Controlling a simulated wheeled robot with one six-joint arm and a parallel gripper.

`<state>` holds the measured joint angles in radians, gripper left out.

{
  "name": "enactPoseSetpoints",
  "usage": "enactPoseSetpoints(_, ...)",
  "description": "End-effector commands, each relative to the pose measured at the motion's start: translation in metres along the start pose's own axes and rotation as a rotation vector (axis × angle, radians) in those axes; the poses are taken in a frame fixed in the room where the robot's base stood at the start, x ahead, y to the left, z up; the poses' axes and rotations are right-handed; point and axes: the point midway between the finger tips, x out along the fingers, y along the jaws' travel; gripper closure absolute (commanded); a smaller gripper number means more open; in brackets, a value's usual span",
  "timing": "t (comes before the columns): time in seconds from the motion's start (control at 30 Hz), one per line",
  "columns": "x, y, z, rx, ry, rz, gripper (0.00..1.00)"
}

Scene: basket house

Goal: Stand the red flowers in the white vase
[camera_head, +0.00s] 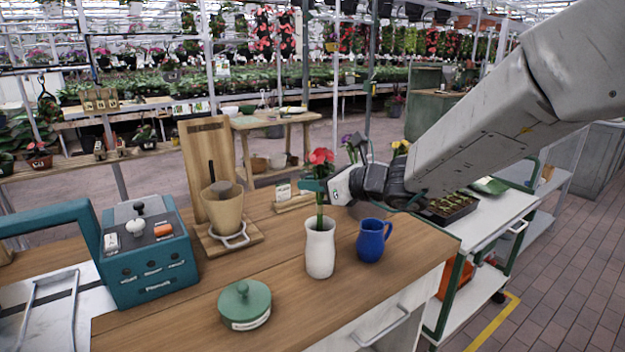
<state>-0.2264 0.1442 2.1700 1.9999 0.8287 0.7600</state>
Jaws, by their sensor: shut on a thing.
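The red flowers (321,157) have green stems that run down to the mouth of the white vase (320,250). The vase stands upright on the wooden table. The stems look upright, and their lower ends are hidden, seemingly inside the vase. My gripper (316,186) reaches in from the right and is shut on the stems just below the blooms, above the vase's rim. The gripper's far finger is partly hidden by the stems.
A blue mug (371,240) stands close right of the vase. A green lidded pot (244,305) is at the front left. A teal box (150,262) and a wooden stand with a tan cup (223,207) are further left. Bare tabletop (190,320) lies in front.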

Motion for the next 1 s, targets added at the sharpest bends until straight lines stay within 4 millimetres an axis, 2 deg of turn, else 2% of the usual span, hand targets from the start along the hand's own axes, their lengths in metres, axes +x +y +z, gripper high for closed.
enactPoseSetpoints(0.17, 0.000, 0.000, 0.000, 0.000, 0.000, 0.000, 1.00)
enactPoseSetpoints(0.2, 0.000, 0.000, 0.000, 0.000, 0.000, 0.000, 0.82)
enactPoseSetpoints(0.3, 0.000, 0.000, 0.000, 0.000, 0.000, 0.000, 0.59)
enactPoseSetpoints(0.57, -0.001, 0.000, 0.000, 0.000, 0.000, 0.000, 0.59)
enactPoseSetpoints(0.67, -0.006, -0.001, 0.000, 0.000, 0.000, -0.002, 0.59)
enactPoseSetpoints(1.0, -0.061, -0.001, 0.000, -0.001, -0.001, -0.003, 0.59)
